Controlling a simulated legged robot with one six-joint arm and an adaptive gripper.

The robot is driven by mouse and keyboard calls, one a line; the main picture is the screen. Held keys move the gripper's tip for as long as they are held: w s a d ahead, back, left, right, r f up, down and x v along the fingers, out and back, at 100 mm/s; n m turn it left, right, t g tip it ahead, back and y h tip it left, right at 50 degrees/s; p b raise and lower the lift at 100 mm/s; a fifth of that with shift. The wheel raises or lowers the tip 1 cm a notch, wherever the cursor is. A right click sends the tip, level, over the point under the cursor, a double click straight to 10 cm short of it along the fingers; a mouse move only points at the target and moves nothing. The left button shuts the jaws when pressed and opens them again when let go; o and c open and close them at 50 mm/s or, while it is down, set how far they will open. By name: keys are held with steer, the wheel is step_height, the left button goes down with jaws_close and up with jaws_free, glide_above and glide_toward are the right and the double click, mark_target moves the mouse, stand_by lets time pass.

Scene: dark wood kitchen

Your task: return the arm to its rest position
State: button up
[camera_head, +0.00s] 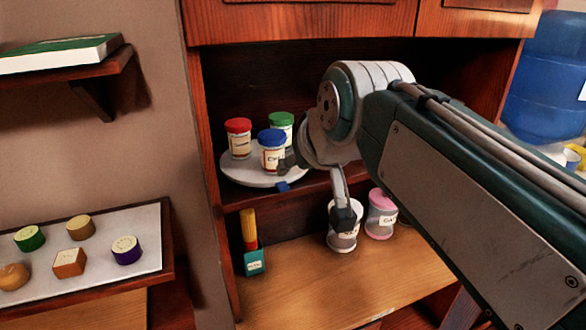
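My arm reaches in from the right edge, a teal and grey link rising to a round grey joint and then bending down. My gripper (315,188) hangs at its end in front of the open cabinet, its two fingers spread wide. One finger is beside the blue-lidded jar (272,150) on the round white tray (236,172); whether it touches the jar I cannot tell. Nothing shows between the fingers.
A red-lidded jar (238,138) and a green-lidded jar (282,127) share the round tray. A pink-lidded jar (381,214) and a teal box (254,260) stand below. A side shelf (95,245) holds several small objects. The lower shelf's front is clear.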

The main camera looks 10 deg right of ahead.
steer(key=shift+s, duration=0.1)
steer(key=s+d+f+m+g+h, duration=0.1)
steer(key=s+d+f, duration=0.2)
steer(key=s+f, duration=0.3)
steer(key=s+d+f+m+g, duration=0.1)
steer(key=s+d+f+g, duration=0.1)
steer(key=s+f, duration=0.5)
step_height(320, 180, down, 6)
steer(key=shift+s+d+r+h, duration=0.1)
steer(key=shift+s+d+h, duration=0.25)
steer(key=shift+d, duration=0.35)
